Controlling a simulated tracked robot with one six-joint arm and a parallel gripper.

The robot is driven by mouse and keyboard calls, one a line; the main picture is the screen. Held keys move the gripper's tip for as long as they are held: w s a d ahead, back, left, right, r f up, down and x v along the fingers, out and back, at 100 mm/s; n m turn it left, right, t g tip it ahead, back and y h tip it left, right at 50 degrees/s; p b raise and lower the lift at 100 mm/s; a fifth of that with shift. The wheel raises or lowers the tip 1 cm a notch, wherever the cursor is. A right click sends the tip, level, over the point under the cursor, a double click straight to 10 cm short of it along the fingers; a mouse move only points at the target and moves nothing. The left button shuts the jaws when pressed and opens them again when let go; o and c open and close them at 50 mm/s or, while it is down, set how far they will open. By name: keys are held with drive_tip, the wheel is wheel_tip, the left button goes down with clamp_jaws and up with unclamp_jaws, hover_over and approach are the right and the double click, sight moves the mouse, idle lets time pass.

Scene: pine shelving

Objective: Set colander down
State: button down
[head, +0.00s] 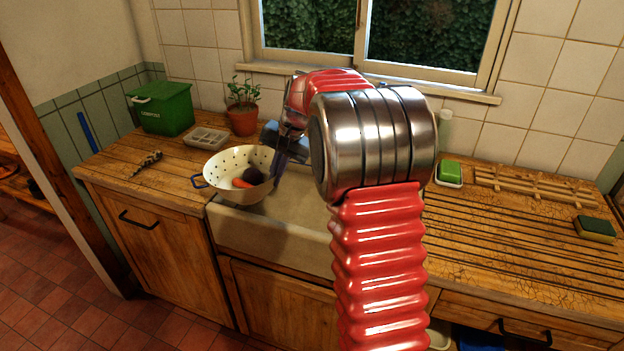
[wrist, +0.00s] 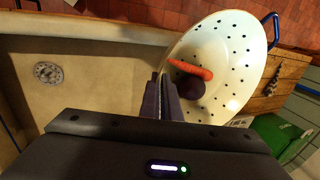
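The cream colander (head: 225,163), with punched holes and a blue handle on its far-left side, is over the left end of the sink and the counter edge. It holds an orange carrot (wrist: 190,69) and a dark purple round vegetable (wrist: 189,87). My gripper (head: 277,168) is at the colander's right side. In the wrist view my gripper's two dark fingers (wrist: 161,88) are close together at the near rim of the colander (wrist: 232,80), shut on it. The handle on that side is hidden by the fingers. The colander looks slightly tilted; I cannot tell whether it touches anything below.
The pale sink (head: 300,205) is open below, its drain (wrist: 48,72) visible. The left wooden counter (head: 168,182) holds a green compost bin (head: 163,108), a potted plant (head: 243,112), a grey tray (head: 206,138) and a dark twisted item (head: 147,162). A grooved drainboard (head: 500,240) lies right.

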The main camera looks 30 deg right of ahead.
drive_tip(key=a+r+n+g, duration=0.1)
drive_tip(key=a+r+n, duration=0.1)
drive_tip(key=a, duration=0.6)
drive_tip(key=w+a+r+n+y, duration=0.1)
drive_tip(key=a+r+n, duration=0.2)
drive_tip(key=a+n, duration=0.2)
drive_tip(key=a, duration=0.3)
drive_tip(key=shift+a+r+g+y, duration=0.2)
drive_tip(key=shift+g+y, duration=0.1)
drive_tip(key=shift+g, duration=0.1)
